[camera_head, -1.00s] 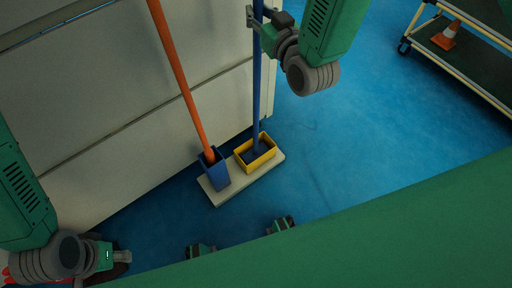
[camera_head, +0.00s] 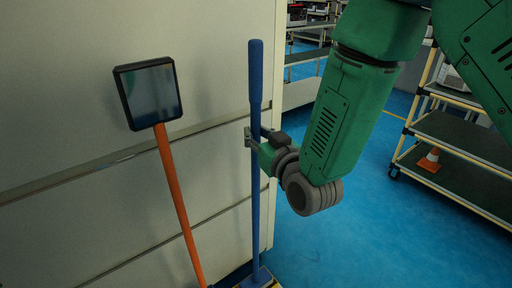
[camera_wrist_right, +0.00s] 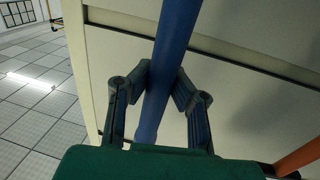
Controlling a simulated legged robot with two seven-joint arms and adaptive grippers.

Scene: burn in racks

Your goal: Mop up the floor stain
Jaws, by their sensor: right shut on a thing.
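A blue-handled mop (camera_head: 255,190) stands upright against the pale wall panel in the head view, its lower end near the bottom edge. My right gripper (camera_head: 250,139) is shut around its shaft, below the thicker grip. In the right wrist view the blue shaft (camera_wrist_right: 169,60) passes between the two fingers of my right gripper (camera_wrist_right: 165,90), which press on it from both sides. No floor stain can be made out. My left gripper is not in view.
An orange-handled tool (camera_head: 177,205) with a dark square head leans to the left of the mop. Blue floor (camera_head: 350,235) lies open between the panel and the cart.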

